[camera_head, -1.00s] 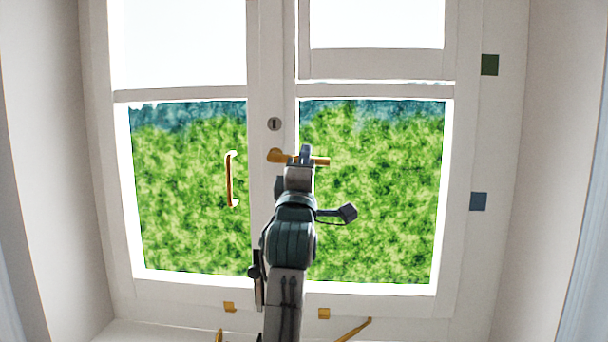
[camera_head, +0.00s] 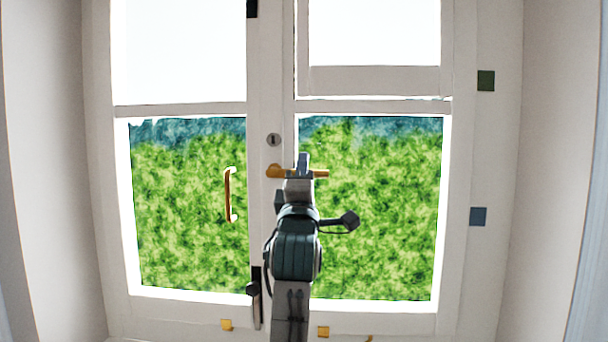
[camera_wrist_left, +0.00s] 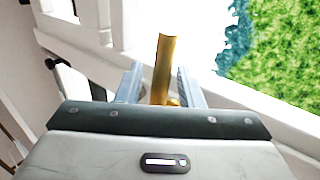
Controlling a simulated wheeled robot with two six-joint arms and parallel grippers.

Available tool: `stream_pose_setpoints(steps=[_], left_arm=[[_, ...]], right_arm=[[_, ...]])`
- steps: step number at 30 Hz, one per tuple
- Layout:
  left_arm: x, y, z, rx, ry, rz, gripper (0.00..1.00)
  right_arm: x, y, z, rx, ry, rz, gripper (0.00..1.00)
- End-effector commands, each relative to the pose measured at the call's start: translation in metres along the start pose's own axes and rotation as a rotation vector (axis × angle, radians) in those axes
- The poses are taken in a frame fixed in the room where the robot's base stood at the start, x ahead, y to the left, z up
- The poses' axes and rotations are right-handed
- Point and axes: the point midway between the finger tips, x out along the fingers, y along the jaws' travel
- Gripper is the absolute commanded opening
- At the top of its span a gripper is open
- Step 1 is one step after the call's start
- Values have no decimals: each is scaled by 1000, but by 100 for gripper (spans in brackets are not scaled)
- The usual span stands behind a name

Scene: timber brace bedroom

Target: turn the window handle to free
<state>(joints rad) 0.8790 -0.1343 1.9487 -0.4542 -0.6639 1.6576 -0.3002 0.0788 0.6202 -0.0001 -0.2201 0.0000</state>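The window handle (camera_head: 274,171) is a brass lever on the middle post of the white window. It lies about level, its arm reaching right past my gripper. My left gripper (camera_head: 304,166) is at this lever, seen from behind, and partly hides it. In the left wrist view the brass lever (camera_wrist_left: 166,62) stands between the two grey fingers (camera_wrist_left: 160,88). My right gripper is not in view.
A curved brass pull (camera_head: 229,195) is on the left pane. A round keyhole plate (camera_head: 273,140) sits above the handle, and a dark bolt (camera_head: 254,300) is low on the post. White side walls flank the window. Green (camera_head: 486,80) and blue (camera_head: 478,216) squares are at the right.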

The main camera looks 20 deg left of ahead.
Motion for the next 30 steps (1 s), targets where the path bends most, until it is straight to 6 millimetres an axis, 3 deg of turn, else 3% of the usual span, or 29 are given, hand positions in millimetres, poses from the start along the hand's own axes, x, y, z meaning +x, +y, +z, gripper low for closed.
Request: stream_pose_setpoints(steps=[5, 8, 21, 30], left_arm=[[-4, -2, 0, -1, 0, -1, 34], [-16, -3, 0, -2, 0, 0, 34], [-96, -3, 0, -4, -1, -1, 34], [-108, 0, 0, 1, 0, -1, 34]], right_arm=[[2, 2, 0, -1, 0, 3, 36], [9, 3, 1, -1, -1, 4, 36], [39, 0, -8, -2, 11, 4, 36], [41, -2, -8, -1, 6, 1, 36]])
